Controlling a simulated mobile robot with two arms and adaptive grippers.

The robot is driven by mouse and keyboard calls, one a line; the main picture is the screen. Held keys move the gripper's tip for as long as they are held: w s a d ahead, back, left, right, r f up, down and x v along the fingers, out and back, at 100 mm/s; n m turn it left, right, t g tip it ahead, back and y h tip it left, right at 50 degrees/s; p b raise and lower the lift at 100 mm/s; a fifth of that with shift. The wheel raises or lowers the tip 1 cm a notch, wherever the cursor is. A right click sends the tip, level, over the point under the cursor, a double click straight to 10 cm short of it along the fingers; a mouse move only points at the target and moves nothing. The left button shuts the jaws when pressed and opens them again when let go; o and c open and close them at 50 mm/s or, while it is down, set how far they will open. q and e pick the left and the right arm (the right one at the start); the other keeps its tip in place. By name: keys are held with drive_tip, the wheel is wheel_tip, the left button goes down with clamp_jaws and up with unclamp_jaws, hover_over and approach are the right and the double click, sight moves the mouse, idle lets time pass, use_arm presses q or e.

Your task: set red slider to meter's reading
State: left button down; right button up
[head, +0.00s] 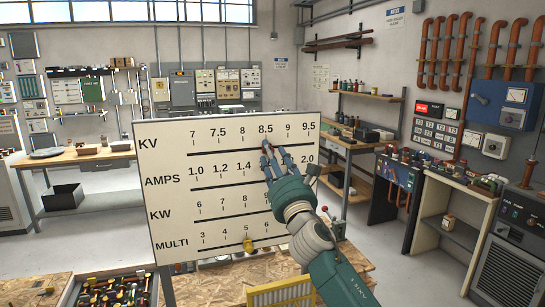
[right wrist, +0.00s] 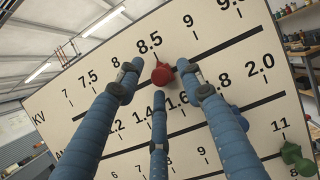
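The white scale board (head: 165,215) stands in front of me, with rows marked KV, AMPS, KW and MULTI. In the right wrist view the red slider (right wrist: 163,75) sits on the KV line, close under the 8.5 mark. My right gripper (head: 273,158) is in front of the board at the KV and AMPS rows. In the right wrist view its fingers (right wrist: 158,85) are spread, with the red slider between the two upper fingertips; I cannot tell whether they touch it. In the head view the fingers largely hide the slider. I cannot tell which meter is meant, and no dial reading is legible. My left gripper is out of view.
A yellow slider (head: 248,245) sits on the MULTI line. Green knobs (right wrist: 292,153) show at the board's right side. A blue cabinet with dials (head: 505,103) and a wall gauge (head: 495,146) are at the right. A tray of small parts (head: 110,292) lies at front left.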

sight(248, 159)
clamp_jaws()
drive_tip(key=a, duration=0.2)
drive_tip(key=s+a, duration=0.1)
drive_tip(key=a, duration=0.1)
drive_tip(key=s+a+b, duration=0.1)
drive_tip(key=a, duration=0.1)
drive_tip(key=shift+a+r, duration=0.1)
unclamp_jaws()
drive_tip(key=shift+s, duration=0.15)
drive_tip(key=v, duration=1.1)
drive_tip(key=shift+s, duration=0.35)
drive_tip(key=shift+f, duration=0.3)
